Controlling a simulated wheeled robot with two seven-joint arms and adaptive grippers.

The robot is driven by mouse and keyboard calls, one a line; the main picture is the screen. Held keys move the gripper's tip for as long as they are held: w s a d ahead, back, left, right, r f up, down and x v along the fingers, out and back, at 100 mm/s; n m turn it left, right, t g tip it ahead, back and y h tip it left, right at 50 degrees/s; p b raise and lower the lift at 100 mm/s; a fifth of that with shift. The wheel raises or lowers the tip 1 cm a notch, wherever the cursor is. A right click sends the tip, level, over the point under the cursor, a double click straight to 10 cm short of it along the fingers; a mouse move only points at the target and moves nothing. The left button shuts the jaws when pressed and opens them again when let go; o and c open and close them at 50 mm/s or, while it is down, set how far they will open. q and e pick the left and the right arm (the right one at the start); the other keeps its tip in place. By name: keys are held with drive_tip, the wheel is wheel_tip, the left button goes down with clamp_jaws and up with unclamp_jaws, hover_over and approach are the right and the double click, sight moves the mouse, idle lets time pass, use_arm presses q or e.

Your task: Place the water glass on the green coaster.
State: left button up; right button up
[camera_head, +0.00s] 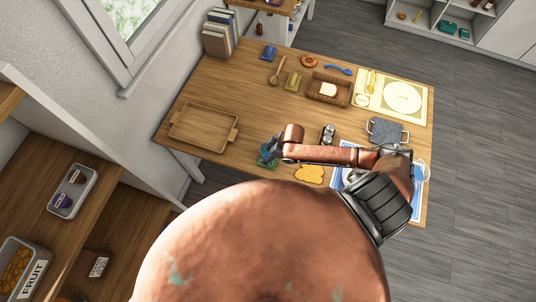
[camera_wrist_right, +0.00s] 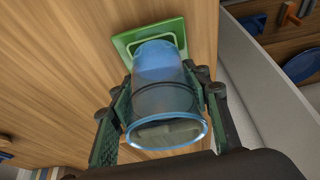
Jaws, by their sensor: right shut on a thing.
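The water glass (camera_wrist_right: 165,100) is clear blue, and its open rim faces my right wrist camera. My right gripper (camera_wrist_right: 160,84) is shut on its sides, one finger on each side. The glass's far end overlaps the green coaster (camera_wrist_right: 122,42) in the right wrist view; I cannot tell whether they touch. The glass there is small and mostly hidden by the gripper. My left gripper is not in view.
On the wooden table (camera_head: 215,105), a wooden tray (camera_head: 176,124) lies left of the coaster. A bread basket (camera_head: 345,90) is farther back.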

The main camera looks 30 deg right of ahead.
drive_tip(key=shift+f, duration=0.1)
drive_tip(key=o, duration=1.3)
drive_tip(key=shift+o, duration=0.2)
drive_tip(key=v, duration=1.2)
